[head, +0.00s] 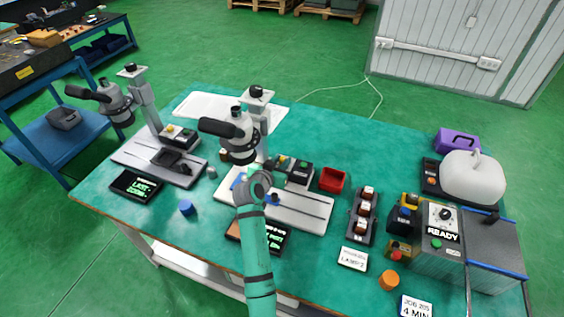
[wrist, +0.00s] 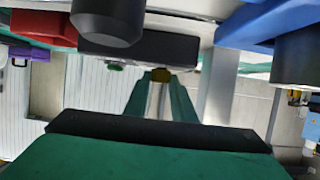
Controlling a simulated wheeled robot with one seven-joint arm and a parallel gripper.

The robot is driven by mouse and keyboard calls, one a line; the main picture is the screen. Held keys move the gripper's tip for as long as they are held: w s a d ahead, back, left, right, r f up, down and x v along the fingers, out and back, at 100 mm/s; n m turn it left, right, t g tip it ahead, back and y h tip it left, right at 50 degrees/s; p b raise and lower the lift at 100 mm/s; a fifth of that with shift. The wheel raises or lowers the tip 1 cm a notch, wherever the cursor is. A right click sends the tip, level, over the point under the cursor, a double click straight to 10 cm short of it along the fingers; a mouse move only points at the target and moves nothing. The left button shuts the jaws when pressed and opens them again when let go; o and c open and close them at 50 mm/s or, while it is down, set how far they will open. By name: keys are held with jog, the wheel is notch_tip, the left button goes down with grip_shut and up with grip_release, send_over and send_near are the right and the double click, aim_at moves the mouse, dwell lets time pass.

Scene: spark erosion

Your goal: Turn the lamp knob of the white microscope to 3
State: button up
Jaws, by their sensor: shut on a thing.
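The white microscope (head: 315,207) stands mid-table, with a white base and a dark eyepiece. Its dark control box (head: 300,174) sits on the base, with a green button on top. In the wrist view the box is overhead, with the green button (wrist: 115,67) and a yellow knob (wrist: 160,74) on its face. My gripper (wrist: 160,86) has its teal fingers closed around this yellow knob. My arm hides most of the gripper in the head view. The knob's setting is not readable. A dark display (head: 270,238) before the microscope is partly covered by my arm.
A second, greyer microscope (head: 135,152) stands at left with its own display (head: 137,186). A red bin (head: 332,180) is close on the right. Further right are a switch rack (head: 362,215) and a READY unit (head: 441,226). A blue cap (head: 186,207) lies front left.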

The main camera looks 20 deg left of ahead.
jog(key=shift+a+m+h, duration=0.15)
jog(key=shift+m+h, duration=0.35)
jog(key=shift+f+h, duration=0.1)
jog(key=shift+h, duration=0.2)
jog(key=o, duration=1.1)
jog(key=shift+c, duration=0.2)
jog(key=v, duration=1)
jog(key=shift+s+r, duration=0.3)
jog(key=shift+r, duration=0.05)
jog(key=shift+a, duration=0.1)
